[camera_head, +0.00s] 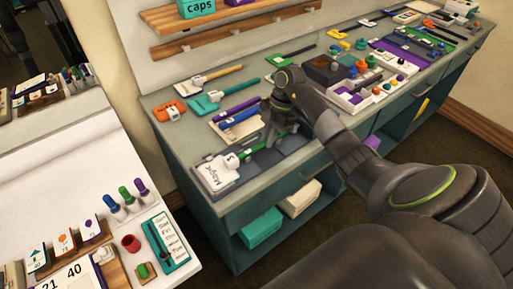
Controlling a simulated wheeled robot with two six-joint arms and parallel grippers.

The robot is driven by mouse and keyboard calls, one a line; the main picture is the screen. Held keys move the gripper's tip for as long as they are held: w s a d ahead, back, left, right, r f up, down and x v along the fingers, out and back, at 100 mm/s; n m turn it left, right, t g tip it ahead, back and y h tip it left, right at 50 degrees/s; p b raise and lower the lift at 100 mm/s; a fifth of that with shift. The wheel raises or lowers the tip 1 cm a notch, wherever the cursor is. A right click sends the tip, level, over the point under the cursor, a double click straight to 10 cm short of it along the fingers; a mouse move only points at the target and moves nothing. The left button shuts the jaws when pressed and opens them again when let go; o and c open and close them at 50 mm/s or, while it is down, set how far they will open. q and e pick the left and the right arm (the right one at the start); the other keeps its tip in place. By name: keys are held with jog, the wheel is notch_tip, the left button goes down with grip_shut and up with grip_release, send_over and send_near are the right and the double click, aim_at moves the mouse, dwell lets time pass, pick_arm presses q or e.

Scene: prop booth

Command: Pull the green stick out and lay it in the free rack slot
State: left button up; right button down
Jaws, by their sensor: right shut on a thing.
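The green stick (255,150) lies low over the counter's front edge, to the right of a white block (214,176) marked "Magic". Its left end is at a small white piece marked "S" (232,160); I cannot tell whether it is inside or just touching. My right gripper (282,136) points down and is shut on the stick's right part, which the fingers partly hide. Behind it, a pale rack (222,133) holds a purple stick (236,109) and a blue stick (240,117). A bare strip shows in front of the blue stick. My left gripper is out of view.
Orange (170,111) and teal (204,105) holders stand behind on the grey-green counter. A dark box (323,70) and a white tray with purple pieces (350,98) stand close right of my gripper. A wooden shelf (235,27) overhangs the back.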

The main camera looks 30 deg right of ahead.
jog(key=shift+r, duration=0.1)
jog(key=shift+r+p, duration=3.05)
jog(key=shift+r, duration=0.4)
